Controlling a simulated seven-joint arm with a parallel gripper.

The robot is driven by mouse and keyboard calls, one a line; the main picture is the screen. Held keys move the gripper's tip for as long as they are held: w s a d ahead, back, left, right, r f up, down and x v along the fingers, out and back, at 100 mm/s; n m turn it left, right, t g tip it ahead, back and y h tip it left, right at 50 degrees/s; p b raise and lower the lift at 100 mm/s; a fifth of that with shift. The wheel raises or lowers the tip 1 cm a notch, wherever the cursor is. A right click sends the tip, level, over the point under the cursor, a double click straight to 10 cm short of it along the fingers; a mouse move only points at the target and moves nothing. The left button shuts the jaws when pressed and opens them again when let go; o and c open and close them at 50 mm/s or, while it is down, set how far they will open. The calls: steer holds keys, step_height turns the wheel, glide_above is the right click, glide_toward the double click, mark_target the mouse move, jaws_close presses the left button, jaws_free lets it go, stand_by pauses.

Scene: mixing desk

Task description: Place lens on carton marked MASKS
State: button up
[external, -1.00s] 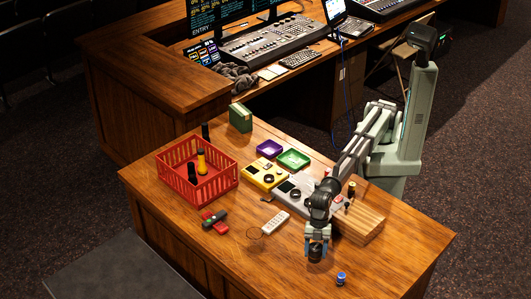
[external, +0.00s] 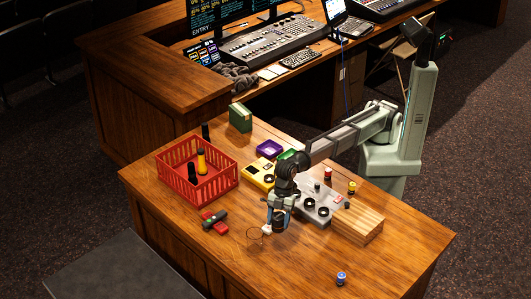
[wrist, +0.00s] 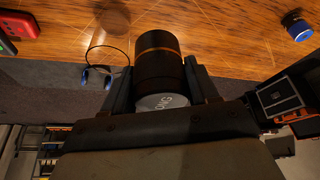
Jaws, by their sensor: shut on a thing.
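My gripper (external: 278,220) is shut on the lens (wrist: 158,60), a black cylinder with an orange band, as the wrist view shows with a finger on each side of it. A green carton (external: 240,117) stands at the back left edge of the desk, far from the gripper. I cannot read any MASKS marking on it.
A red crate (external: 163,178) with black and yellow cylinders stands left. A purple tray (external: 270,148), a yellow device (external: 255,178) and a grey device (external: 322,195) fill the middle. A wooden block (external: 358,225) is right.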

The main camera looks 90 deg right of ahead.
steer(key=w+d+r+m+t, duration=0.1)
steer(key=w+d+r+m, duration=0.1)
steer(key=w+d, duration=0.8)
steer(key=w+d+r+m+h, duration=0.15)
steer(key=w+d, duration=0.25)
steer(key=d, duration=1.3)
steer(key=w+d+r+m+t, duration=0.1)
steer(key=w+d+r+m, duration=0.15)
steer(key=w+d, duration=0.75)
steer(key=s+d+r+m, duration=0.1)
steer(key=d+m, duration=0.2)
steer(key=d, duration=2.1)
steer(key=m+t+h, duration=0.1)
steer(key=m+h, duration=0.1)
steer(key=m, duration=0.2)
glide_above(240, 109)
steer(key=shift+d+f, duration=0.1)
steer(key=shift+f, duration=3.8)
steer(key=shift+s+f, duration=0.1)
steer(key=o, duration=1.3)
